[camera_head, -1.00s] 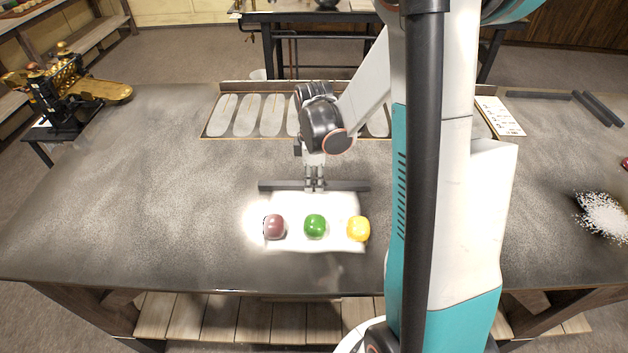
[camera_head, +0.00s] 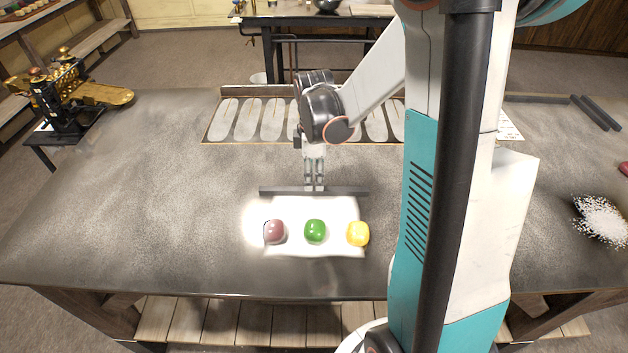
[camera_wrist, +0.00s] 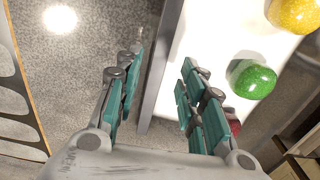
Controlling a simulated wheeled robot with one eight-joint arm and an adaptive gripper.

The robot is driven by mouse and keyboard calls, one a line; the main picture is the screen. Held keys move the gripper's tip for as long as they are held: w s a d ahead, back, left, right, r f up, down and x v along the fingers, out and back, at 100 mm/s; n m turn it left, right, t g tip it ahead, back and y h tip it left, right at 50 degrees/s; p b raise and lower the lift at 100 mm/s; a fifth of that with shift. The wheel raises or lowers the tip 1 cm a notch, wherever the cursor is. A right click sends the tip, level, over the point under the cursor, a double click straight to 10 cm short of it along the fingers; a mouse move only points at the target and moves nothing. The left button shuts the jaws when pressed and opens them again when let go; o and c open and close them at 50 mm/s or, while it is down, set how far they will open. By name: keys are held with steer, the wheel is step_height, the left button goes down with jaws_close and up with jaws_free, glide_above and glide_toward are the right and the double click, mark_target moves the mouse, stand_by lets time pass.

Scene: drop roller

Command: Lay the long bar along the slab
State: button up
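The long dark grey bar (camera_head: 345,191) lies left to right along the far edge of the white slab (camera_head: 300,249). In the wrist view the bar (camera_wrist: 163,62) runs right beside the slab (camera_wrist: 210,35); I cannot tell whether they touch. My gripper (camera_head: 315,187) points down at the middle of the bar. In the wrist view its teal fingers (camera_wrist: 160,85) are apart, one on each side of the bar, with a gap on both sides. Three rounded lumps sit on the slab: dark red (camera_head: 274,232), green (camera_head: 315,231) and yellow (camera_head: 358,233).
A tray of several oval plates (camera_head: 245,120) lies at the table's back. A brass roller machine (camera_head: 70,100) stands at the far left. More dark bars (camera_head: 595,112) lie at the back right, and a white granular pile (camera_head: 603,218) lies at right. The left tabletop is clear.

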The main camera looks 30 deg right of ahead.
mark_target(314, 189)
step_height(314, 189, up, 8)
steer(key=p, duration=0.1)
steer(key=shift+p, duration=0.35)
steer(key=s+a+r+t+b, duration=0.1)
steer(key=s+a+r+t, duration=0.15)
steer(key=a, duration=0.95)
steer(key=s+a+r+m+t+b, duration=0.1)
steer(key=s+m+t+b, duration=0.3)
steer(key=s+m, duration=0.6)
steer(key=shift+s+a+r+m+t, duration=0.25)
steer(key=shift+a+m+t, duration=0.1)
steer(key=shift+a+m, duration=0.25)
steer(key=shift+d, duration=0.1)
stand_by(0.4)
